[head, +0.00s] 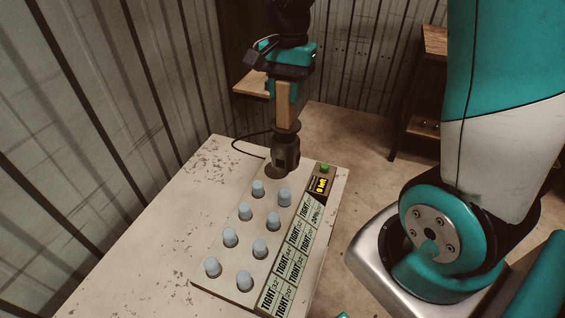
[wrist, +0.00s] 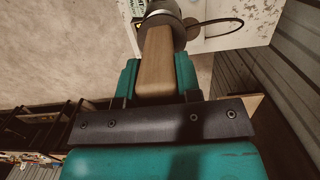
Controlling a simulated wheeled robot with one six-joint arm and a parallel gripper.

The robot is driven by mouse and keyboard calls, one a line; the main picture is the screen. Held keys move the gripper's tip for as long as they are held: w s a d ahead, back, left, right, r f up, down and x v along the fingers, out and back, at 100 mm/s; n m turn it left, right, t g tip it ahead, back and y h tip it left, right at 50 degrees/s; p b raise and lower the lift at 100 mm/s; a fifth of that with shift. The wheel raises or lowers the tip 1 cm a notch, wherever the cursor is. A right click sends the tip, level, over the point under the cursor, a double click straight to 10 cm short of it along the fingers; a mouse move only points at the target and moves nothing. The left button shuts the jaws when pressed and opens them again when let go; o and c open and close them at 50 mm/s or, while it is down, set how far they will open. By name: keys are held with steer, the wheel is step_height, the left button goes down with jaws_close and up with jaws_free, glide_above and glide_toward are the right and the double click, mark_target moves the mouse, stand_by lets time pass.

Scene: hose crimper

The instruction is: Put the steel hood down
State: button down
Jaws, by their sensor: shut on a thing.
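The steel hood (head: 286,155) is a dark metal cylinder with a wooden handle (head: 284,105) rising from its top. My gripper (head: 285,90) is shut on that handle from above and holds the hood roughly upright. The hood is over the far end of a beige panel, at a dark round spot (head: 273,173). I cannot tell whether its lower rim touches the panel. In the wrist view, the handle (wrist: 157,62) is between the teal fingers, and part of the hood (wrist: 161,10) shows at the top edge.
The panel (head: 228,292) lies on a worn pale bench (head: 150,235) and carries several grey caps (head: 257,188). Labels reading TIGHT, a small lit display (head: 321,185) and a green button (head: 325,168) line its right side. A black cable (head: 240,150) loops left of the hood. A corrugated wall is left.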

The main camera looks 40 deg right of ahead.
mark_target(285, 152)
step_height(285, 152, down, 16)
steer(key=p, duration=0.2)
steer(key=shift+f, duration=0.1)
steer(key=c, duration=0.8)
jaws_free()
